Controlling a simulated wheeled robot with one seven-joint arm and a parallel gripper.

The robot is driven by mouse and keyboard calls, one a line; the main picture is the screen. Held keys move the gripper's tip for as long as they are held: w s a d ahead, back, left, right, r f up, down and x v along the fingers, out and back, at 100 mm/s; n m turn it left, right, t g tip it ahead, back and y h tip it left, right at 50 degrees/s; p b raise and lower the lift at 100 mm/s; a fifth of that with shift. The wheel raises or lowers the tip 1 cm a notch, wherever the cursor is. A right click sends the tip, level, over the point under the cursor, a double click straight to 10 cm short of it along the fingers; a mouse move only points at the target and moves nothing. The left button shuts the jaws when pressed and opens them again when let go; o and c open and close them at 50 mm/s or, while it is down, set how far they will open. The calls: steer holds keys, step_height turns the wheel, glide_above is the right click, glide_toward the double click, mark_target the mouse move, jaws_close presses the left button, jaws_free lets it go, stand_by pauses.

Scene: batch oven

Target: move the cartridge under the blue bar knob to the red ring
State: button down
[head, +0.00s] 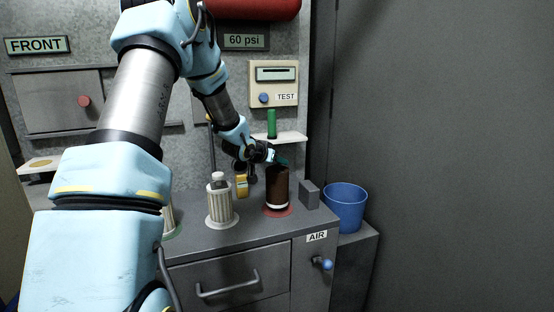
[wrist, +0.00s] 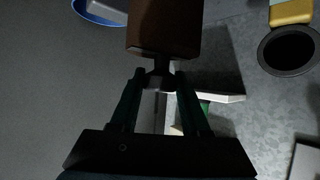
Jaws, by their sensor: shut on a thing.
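A dark brown cartridge (head: 277,185) with a pale lower band is upright at the red ring (head: 289,212) on the cabinet top. I cannot tell whether its base rests on the ring or hangs just above it. My gripper (head: 277,158) is at the cartridge's top. In the wrist view my gripper (wrist: 159,77) is shut on the narrow neck of the brown cartridge (wrist: 163,28). A small blue knob (head: 263,98) is on the TEST box, and another blue knob (head: 326,264) is on the cabinet front beside the AIR label.
A white pleated cartridge (head: 220,203) stands to the left, with another partly hidden behind my arm. A grey block (head: 309,195) is close on the right, beside a blue bucket (head: 345,207). A shelf with a green cylinder (head: 271,124) is behind.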

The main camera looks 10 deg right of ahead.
steer(key=shift+f, duration=0.65)
steer(key=shift+f+b, duration=0.55)
steer(key=shift+b, duration=0.1)
steer(key=shift+c, duration=1.5)
jaws_free()
steer(key=shift+f, duration=0.1)
steer(key=shift+s+a, duration=0.1)
steer(key=b+v, duration=0.1)
steer(key=v, duration=0.9)
steer(key=shift+s+a+r+b, duration=0.15)
steer(key=shift+s+r+b, duration=0.1)
steer(key=shift+b, duration=0.1)
